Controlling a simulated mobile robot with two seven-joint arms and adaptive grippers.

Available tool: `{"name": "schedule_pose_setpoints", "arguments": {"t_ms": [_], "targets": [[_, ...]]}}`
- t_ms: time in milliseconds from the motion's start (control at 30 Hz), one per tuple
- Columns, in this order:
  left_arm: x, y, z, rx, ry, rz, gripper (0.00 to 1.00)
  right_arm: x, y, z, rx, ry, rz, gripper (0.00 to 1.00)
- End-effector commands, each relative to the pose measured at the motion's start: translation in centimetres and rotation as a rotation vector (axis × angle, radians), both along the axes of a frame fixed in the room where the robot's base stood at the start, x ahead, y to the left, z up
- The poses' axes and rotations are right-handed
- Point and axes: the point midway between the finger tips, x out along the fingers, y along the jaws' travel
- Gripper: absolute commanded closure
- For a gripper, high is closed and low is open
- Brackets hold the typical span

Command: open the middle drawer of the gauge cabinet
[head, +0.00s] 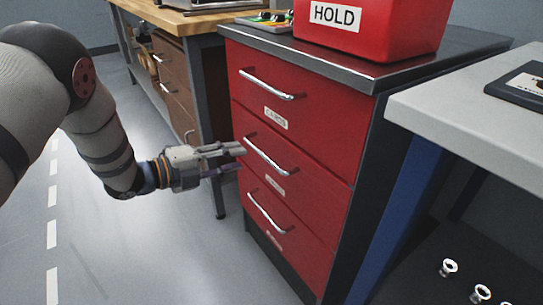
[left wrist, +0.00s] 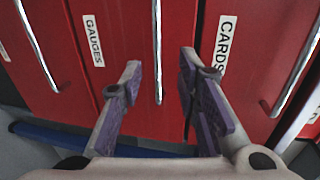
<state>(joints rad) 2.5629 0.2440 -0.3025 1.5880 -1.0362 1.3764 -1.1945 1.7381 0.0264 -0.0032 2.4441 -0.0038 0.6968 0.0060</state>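The red gauge cabinet (head: 310,150) has three drawers stacked one above another, all closed, each with a silver bar handle. The middle drawer's handle (head: 267,156) shows beside my left gripper (head: 238,158). In the left wrist view the middle drawer's handle (left wrist: 157,45) stands between the spread fingers of my left gripper (left wrist: 160,64), with the GAUGES label (left wrist: 94,40) on that drawer to its left. The fingers are open and hold nothing; whether they touch the handle I cannot tell. My right gripper is not in view.
The top drawer bears a CARDS label (left wrist: 226,45). A red HOLD bin (head: 375,28) stands on the cabinet top. A grey table (head: 450,105) is close on the right, a wooden workbench (head: 185,18) behind on the left. The floor before the drawers is clear apart from my arm.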

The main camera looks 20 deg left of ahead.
Motion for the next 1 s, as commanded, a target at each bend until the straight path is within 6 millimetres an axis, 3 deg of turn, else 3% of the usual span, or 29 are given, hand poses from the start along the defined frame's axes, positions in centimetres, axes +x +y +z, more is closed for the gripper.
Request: {"name": "schedule_pose_setpoints", "arguments": {"t_ms": [300, 667, 700, 833, 1000], "targets": [[5.5, -4.4, -2.0, -0.002, 0.007, 0.001, 0.70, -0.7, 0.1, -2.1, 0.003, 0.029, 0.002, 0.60], [6.5, -5.1, -1.8, -0.004, 0.007, 0.004, 0.70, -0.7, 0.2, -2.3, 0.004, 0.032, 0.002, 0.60], [6.5, -5.1, -1.8, -0.004, 0.007, 0.004, 0.72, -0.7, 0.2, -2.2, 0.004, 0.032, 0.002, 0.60], [6.4, -5.1, -1.9, -0.004, 0.007, 0.004, 1.00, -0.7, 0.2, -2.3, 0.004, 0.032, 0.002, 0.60], [6.4, -5.1, -1.9, -0.004, 0.007, 0.004, 1.00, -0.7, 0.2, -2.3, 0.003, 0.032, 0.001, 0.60]]}}
